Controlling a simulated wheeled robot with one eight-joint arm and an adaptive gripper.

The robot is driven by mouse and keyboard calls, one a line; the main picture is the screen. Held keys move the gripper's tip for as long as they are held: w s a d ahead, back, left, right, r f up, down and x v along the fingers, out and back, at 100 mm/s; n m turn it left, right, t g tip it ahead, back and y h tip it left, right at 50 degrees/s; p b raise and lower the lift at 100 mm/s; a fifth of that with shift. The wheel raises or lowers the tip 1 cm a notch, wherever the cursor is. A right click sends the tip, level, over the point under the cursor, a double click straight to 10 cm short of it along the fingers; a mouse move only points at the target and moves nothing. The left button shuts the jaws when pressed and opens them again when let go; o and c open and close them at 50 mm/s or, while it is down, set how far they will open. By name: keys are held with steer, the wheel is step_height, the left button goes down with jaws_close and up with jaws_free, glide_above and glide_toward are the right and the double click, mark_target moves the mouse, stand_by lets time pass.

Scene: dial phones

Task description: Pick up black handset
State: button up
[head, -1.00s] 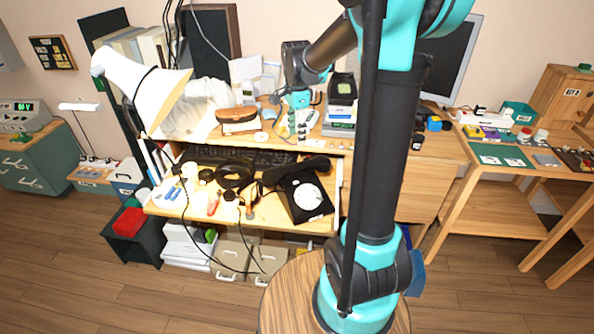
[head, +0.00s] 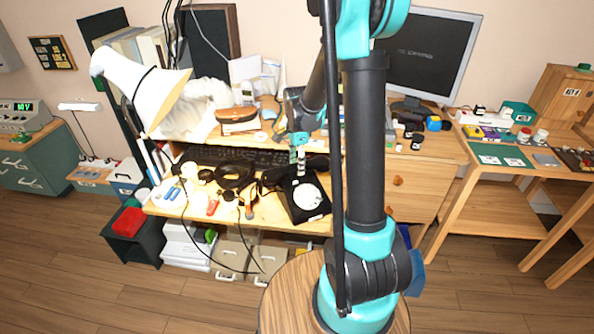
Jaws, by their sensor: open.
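A black dial phone (head: 318,208) with a white round dial stands tilted at the right end of the pull-out desk shelf. Its black handset (head: 271,177) lies across the back of the phone, with its left end sticking out over the shelf. My gripper (head: 297,159) points down at the middle of the handset and hides part of it. The fingers are open and look empty. At this size I cannot tell whether they touch the handset or hang just above it.
A black keyboard (head: 235,155) lies behind the phone. Headphones (head: 234,176) and small tools with cables lie to its left. A white lamp (head: 140,85) leans over the desk's left side. A monitor (head: 432,55) stands at the back right.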

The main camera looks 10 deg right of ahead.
steer(key=shift+f, duration=0.7)
steer(key=shift+c, duration=0.3)
